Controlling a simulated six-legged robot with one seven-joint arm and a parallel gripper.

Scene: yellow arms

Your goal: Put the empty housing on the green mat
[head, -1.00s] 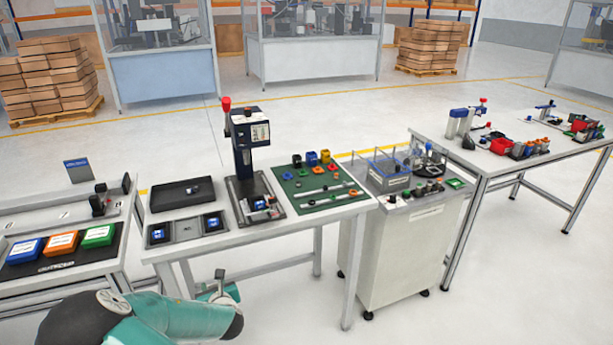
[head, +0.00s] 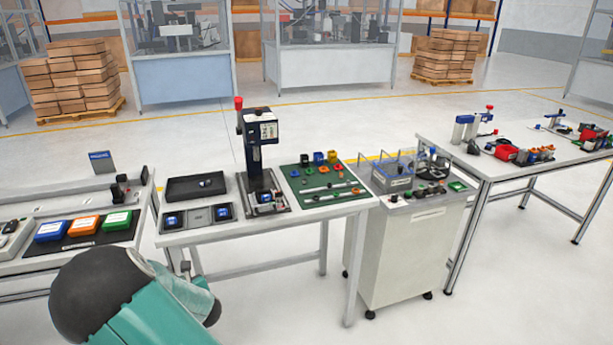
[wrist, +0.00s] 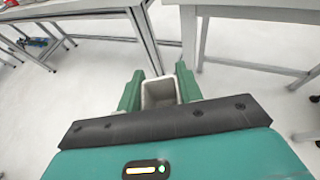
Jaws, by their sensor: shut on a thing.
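The empty housing (wrist: 158,93) is a light grey, open-topped box with a hollow inside, seen in the wrist view. My gripper (wrist: 160,90) is shut on it, with one green finger along each side. In the head view the gripper and housing cannot be made out; only my arm links show at the lower left. The green mat (head: 292,181) lies on the right part of the middle bench, with small coloured cups, rings and light rods on it. In the wrist view the housing is above the floor, in front of the bench legs.
On the middle bench a dark press (head: 256,150) with a red knob stands just left of the mat. A black tray (head: 182,190) and a grey fixture with blue parts lie further left. A pale cabinet (head: 398,255) stands right of the bench. The floor in front is clear.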

